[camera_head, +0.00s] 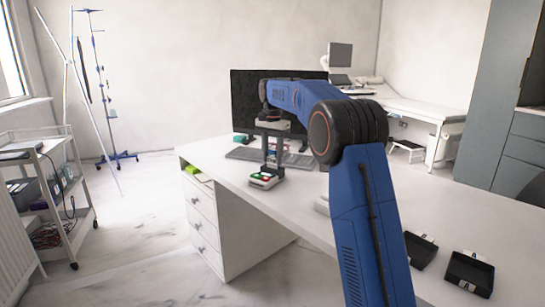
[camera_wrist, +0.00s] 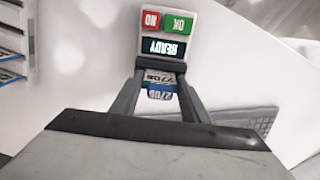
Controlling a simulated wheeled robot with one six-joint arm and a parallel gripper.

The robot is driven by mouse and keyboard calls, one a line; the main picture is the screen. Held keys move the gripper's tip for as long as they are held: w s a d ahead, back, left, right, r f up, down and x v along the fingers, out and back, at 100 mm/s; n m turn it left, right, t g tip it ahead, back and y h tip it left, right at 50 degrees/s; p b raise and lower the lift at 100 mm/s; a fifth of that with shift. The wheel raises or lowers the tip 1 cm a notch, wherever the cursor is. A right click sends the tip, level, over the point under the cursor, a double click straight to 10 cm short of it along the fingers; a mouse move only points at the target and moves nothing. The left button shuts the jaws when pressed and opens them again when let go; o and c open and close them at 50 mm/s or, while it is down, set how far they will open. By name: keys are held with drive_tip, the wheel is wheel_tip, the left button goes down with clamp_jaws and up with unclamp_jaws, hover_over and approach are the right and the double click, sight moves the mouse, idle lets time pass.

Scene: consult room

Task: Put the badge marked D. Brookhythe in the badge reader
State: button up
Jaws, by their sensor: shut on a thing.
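The badge reader (camera_head: 266,181) stands on the white desk near its left end, with red and green keys on top. In the wrist view the reader (camera_wrist: 167,29) shows a red NO key, a green OK key and a dark display reading READY. My gripper (camera_wrist: 160,67) is shut on a badge (camera_wrist: 160,87) with blue and white print, at the reader's near edge. The badge's name cannot be read, and its far end is hidden. I cannot tell whether it is in the slot. In the head view my gripper (camera_head: 271,158) is just above the reader.
A keyboard (camera_head: 241,154) and monitor (camera_head: 247,98) stand behind the reader. A trolley (camera_head: 45,180) stands at the left. The desk between is mostly clear.

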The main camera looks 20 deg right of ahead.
drive_tip(key=shift+f, duration=0.75)
idle(0.3)
drive_tip(key=o, duration=1.3)
drive_tip(key=shift+r, duration=0.1)
drive_tip(key=shift+r, duration=3.4)
